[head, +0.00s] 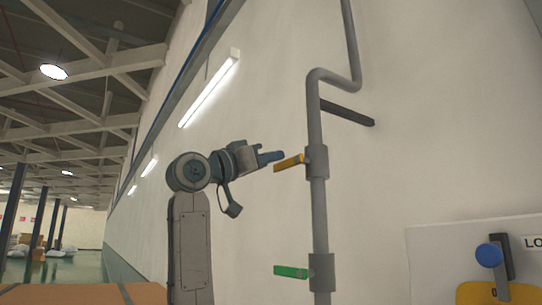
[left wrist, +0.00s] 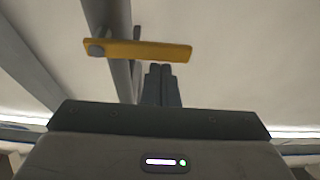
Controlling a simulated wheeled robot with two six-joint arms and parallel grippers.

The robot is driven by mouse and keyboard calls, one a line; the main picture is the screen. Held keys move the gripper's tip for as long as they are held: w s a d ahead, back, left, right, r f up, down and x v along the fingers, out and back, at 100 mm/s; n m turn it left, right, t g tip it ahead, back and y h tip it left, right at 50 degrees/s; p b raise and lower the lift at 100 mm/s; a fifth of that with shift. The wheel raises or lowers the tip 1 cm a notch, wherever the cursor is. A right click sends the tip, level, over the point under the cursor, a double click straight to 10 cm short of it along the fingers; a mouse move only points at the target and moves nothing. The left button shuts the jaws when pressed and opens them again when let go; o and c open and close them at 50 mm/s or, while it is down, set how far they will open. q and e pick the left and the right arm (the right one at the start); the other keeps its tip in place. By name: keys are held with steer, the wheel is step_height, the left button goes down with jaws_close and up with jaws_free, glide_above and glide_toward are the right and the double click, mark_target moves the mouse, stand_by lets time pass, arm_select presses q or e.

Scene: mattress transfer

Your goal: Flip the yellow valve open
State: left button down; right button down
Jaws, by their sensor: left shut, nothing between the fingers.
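The yellow valve handle (head: 290,163) sticks out to the left from a collar on the grey vertical pipe (head: 319,210), tilted slightly down toward its free end. It also shows in the left wrist view (left wrist: 150,51) as a flat yellow bar lying across the pipe. My left gripper (head: 277,156) is shut and empty, its fingertips at the handle's free end. In the left wrist view its closed fingers (left wrist: 161,72) point at the bar and end just below it in the picture. I cannot tell whether they touch it. My right gripper is not in view.
A green handle (head: 291,271) sticks out left from a lower collar on the same pipe. A dark bracket (head: 346,112) stands out from the wall above. A panel with a blue knob (head: 489,254) is at lower right. Left of my arm is open hall.

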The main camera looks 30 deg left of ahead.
arm_select(q)
steer(key=shift+a+f, duration=0.1)
steer(key=shift+a+f+n+b, duration=0.1)
steer(key=shift+f+n+b, duration=0.05)
steer(key=shift+n+b, duration=0.3)
